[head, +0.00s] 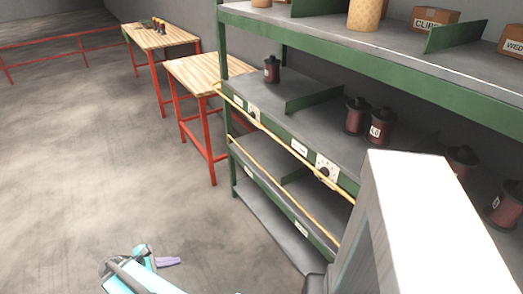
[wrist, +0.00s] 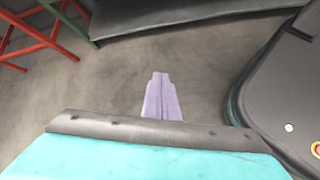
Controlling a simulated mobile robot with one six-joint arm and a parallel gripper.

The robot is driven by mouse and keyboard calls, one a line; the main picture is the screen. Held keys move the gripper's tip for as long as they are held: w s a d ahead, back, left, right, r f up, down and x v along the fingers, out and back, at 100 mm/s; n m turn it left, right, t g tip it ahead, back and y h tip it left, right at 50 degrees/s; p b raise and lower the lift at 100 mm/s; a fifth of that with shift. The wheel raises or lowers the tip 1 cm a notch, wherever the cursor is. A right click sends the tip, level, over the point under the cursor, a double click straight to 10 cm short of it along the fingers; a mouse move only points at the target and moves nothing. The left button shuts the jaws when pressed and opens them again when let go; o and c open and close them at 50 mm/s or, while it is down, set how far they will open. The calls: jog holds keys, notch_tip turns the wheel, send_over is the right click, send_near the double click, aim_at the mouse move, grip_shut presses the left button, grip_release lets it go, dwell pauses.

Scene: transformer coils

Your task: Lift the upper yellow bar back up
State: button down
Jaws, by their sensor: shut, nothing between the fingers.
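The upper yellow bar (head: 262,126) runs along the front edge of the middle shelf board (head: 352,144) in the head view. It lies low against that edge, and its right part is hidden behind a white block in front. A lower yellow bar (head: 262,163) runs along the front of the board below. My gripper (head: 180,261) is low over the floor, left of the shelf and apart from both bars. Its purple fingers are together and empty, and they also show in the wrist view (wrist: 160,80). No yellow bar shows in the wrist view.
Several dark red coils (head: 380,127) stand on the middle board. Boxes (head: 434,20) and a tan roll (head: 365,14) sit on the top board. Wooden tables with red legs (head: 205,72) stand beyond the shelf. The floor (head: 85,160) to the left is clear.

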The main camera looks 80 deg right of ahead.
jog(key=s+d+r+n+g+h+b, duration=0.1)
jog(key=s+d+r+b, duration=0.2)
jog(key=d, duration=0.4)
jog(key=s+d+r+g+h+b, duration=0.1)
jog(key=s+d+r+h+b, duration=0.1)
jog(key=d+r, duration=0.4)
jog(key=s+d+r+n+g+h+b, duration=0.1)
jog(key=s+d+r+b, duration=0.15)
jog(key=d, duration=0.45)
jog(key=s+d+r+g+h+b, duration=0.1)
jog(key=s+d+r+g+b, duration=0.1)
jog(key=s+r, duration=0.4)
jog(key=s+d+r+n+g+h+b, duration=0.1)
jog(key=s+d+r+g+b, duration=0.2)
jog(key=s+d+r, duration=0.4)
notch_tip(320, 180, up, 3)
jog(key=shift+r+g, duration=0.1)
jog(key=shift+g, duration=0.8)
jog(key=shift+s, duration=0.1)
